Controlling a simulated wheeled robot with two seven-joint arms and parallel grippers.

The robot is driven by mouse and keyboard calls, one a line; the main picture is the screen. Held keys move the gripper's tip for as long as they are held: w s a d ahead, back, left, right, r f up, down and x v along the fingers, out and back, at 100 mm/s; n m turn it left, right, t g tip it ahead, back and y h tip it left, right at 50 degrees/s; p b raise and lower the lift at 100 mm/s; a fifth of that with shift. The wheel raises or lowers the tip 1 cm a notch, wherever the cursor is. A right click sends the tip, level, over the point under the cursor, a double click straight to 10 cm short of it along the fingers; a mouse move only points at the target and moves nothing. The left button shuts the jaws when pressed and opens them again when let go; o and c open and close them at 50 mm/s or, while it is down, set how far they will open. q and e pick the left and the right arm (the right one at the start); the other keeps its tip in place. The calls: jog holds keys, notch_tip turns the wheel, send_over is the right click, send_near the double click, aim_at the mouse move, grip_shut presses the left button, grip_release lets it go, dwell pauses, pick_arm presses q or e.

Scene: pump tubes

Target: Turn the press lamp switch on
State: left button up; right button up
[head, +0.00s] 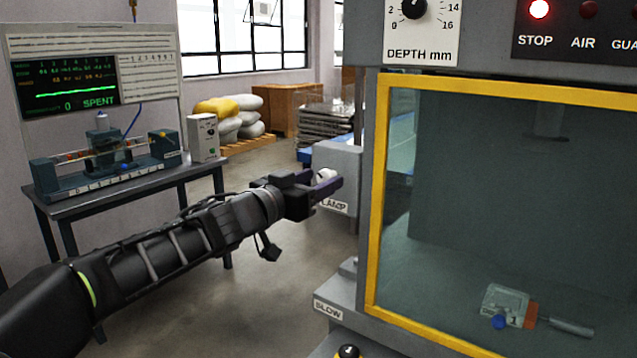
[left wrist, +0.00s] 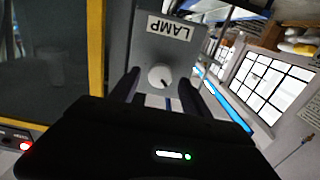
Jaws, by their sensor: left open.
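The lamp switch is a white round knob (left wrist: 160,77) with a dark pointer mark, on a grey box (left wrist: 150,45) labelled LAMP. In the head view the knob (head: 326,176) shows partly behind my left gripper (head: 322,186), and the grey lamp box (head: 338,158) is fixed at the left side of the press. My left gripper is open, with its fingers on either side of the knob in the left wrist view (left wrist: 160,90). I cannot tell whether the fingers touch the knob. My right gripper is not in view.
The press has a yellow-framed window (head: 375,200) right of the lamp box, with a red STOP light (head: 539,9) lit above. A SLOW label (head: 327,309) is on its lower ledge. A bench (head: 110,190) with a tube device stands at left. Open floor lies between.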

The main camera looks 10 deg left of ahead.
pick_arm(q)
jog(key=shift+w+d, duration=0.1)
jog(key=shift+w, duration=0.1)
grip_shut()
dwell(0.6)
